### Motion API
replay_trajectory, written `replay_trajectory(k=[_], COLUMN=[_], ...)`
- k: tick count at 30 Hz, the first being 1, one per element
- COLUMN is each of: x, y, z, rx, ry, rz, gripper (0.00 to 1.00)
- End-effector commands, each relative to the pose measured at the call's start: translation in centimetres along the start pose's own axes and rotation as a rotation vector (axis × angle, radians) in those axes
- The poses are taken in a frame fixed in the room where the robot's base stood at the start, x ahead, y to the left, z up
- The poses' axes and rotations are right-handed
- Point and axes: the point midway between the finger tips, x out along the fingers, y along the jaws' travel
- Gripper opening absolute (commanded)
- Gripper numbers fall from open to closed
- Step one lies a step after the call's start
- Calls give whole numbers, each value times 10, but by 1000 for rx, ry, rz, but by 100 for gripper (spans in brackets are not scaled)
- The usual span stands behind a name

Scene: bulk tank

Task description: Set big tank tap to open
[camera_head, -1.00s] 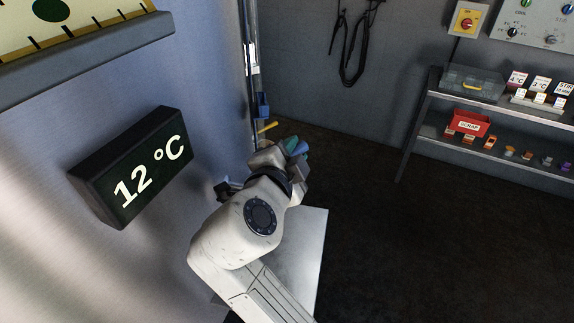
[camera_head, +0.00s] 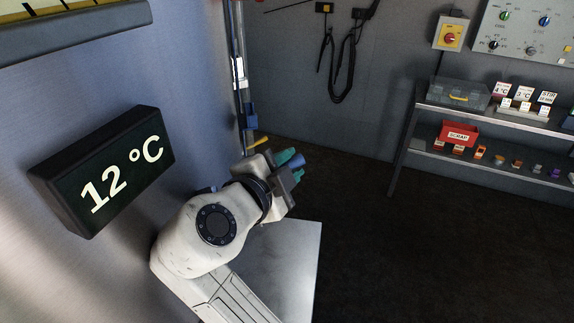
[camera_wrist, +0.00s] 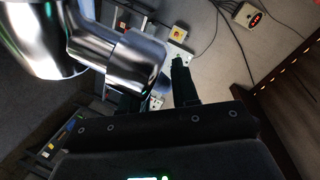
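The big steel tank (camera_head: 60,255) fills the left of the head view. A yellow lever (camera_head: 261,141) shows beside its edge, just beyond my gripper; I cannot tell whether it is the tap's handle. My gripper (camera_head: 291,162), with teal fingertips, is in front of the tank's right edge. In the wrist view, shiny metal pipework (camera_wrist: 115,55), possibly the tap, is close at upper left and covers part of one finger. The other dark finger of my gripper (camera_wrist: 160,85) shows to its right, with a gap between them. Nothing is visibly held. The tap's setting cannot be read.
A 12 °C display (camera_head: 110,170) juts from the tank. A vertical tube with blue fittings (camera_head: 239,75) runs along the tank's edge. A pale metal plate (camera_head: 290,270) lies below my arm. A shelf rack (camera_head: 480,160) stands right; dark floor (camera_head: 370,240) between is clear.

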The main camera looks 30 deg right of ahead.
Motion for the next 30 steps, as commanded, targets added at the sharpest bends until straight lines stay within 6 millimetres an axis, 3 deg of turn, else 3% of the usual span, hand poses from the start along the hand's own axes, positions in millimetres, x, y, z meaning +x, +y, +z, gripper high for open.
replay_trajectory(k=[6, 17, 21, 30], x=[0, -2, -8, -45], y=[0, -9, -29, -46], z=[0, -6, -19, -75], rx=[0, 3, 8, 11], ry=[0, 0, 0, -2], rz=[-1, -3, -4, -7], gripper=[48, 48, 48, 48])
